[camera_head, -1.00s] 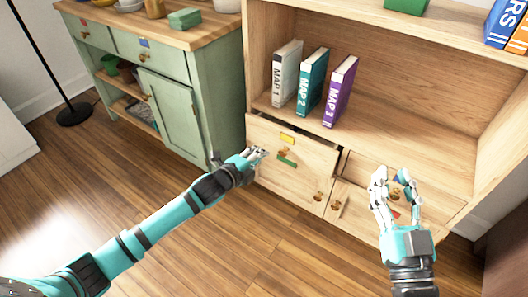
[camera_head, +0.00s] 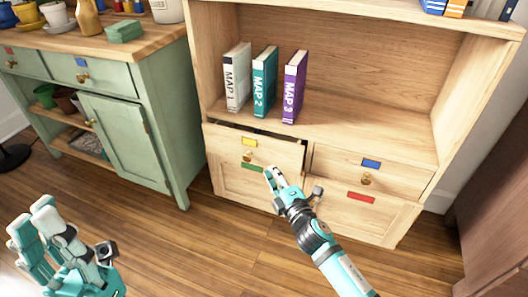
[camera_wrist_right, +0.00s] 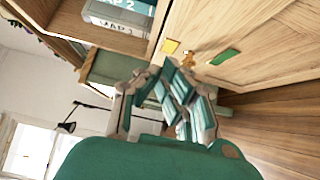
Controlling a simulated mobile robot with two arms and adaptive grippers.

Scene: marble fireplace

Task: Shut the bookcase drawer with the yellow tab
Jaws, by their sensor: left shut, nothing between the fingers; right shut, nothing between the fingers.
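The drawer with the yellow tab (camera_head: 283,152) is in the upper left of the bookcase's lower part. It stands partly open, with a dark gap along its top edge. The yellow tab (camera_head: 249,142) sits above a brass knob (camera_head: 248,156); the tab also shows in the right wrist view (camera_wrist_right: 171,46). My right gripper (camera_head: 270,175) is shut and empty, just in front of and below the drawer's right half; I cannot tell whether it touches. My left gripper (camera_head: 32,222) is shut and empty at the lower left, away from the bookcase.
A drawer with a blue tab (camera_head: 371,164) is to the right and looks closed. Below are fronts with a green tab (camera_head: 252,166) and a red tab (camera_head: 360,198). Three map books (camera_head: 265,82) stand on the shelf above. A green cabinet (camera_head: 126,140) stands left. Floor in front is clear.

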